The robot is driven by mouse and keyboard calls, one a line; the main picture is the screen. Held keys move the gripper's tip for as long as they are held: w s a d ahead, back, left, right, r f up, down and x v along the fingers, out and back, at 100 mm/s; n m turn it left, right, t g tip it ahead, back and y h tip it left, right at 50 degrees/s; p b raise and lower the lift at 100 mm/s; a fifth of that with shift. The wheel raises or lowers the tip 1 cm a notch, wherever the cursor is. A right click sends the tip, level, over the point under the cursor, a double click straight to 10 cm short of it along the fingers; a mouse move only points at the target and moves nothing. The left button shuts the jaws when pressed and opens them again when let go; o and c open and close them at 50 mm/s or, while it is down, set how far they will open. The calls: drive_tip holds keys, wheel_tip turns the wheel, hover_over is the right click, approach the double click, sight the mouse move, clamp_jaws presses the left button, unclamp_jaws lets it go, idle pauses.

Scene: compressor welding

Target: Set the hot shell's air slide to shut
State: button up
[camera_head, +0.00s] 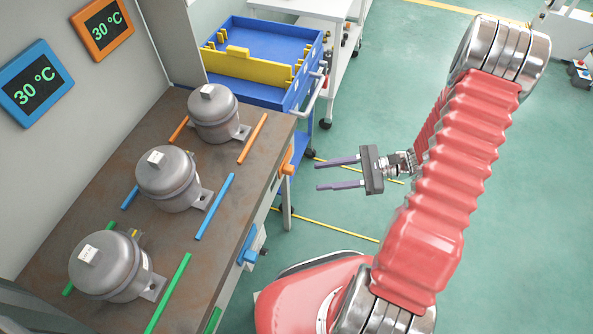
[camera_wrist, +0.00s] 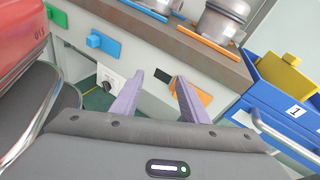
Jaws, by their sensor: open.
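Three grey compressor shells stand on the brown bench: one between orange bars (camera_head: 213,116), one between blue bars (camera_head: 170,180), one between green bars (camera_head: 106,266). The blue-framed display (camera_head: 36,86) and the orange-framed display (camera_head: 102,28) both read 30 °C. No green-framed display shows, so its reading is unseen. On the bench front are an orange slide (camera_head: 287,160), a blue slide (camera_head: 247,252) and a green slide (camera_wrist: 57,14). My gripper (camera_head: 320,175) is open and empty, off the bench front. In the wrist view, one finger partly covers the orange slide (camera_wrist: 205,97).
A blue cart (camera_head: 285,97) with a yellow divider stands beyond the bench's far end, close to the orange slide. A white plate with a dark round part (camera_wrist: 109,84) sits below the blue slide. Green floor (camera_head: 330,235) is open around my gripper.

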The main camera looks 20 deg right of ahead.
drive_tip(key=d+f+m+t, duration=0.4)
drive_tip(key=f+m+t, duration=0.2)
drive_tip(key=f, duration=0.1)
drive_tip(key=shift+w+d+f, duration=0.2)
drive_tip(key=shift+d+f, duration=0.1)
drive_tip(key=shift+d, duration=0.05)
drive_tip(key=x, duration=1.3)
drive_tip(key=shift+w+a, duration=0.25)
drive_tip(key=shift+w, duration=0.1)
clamp_jaws()
idle(0.3)
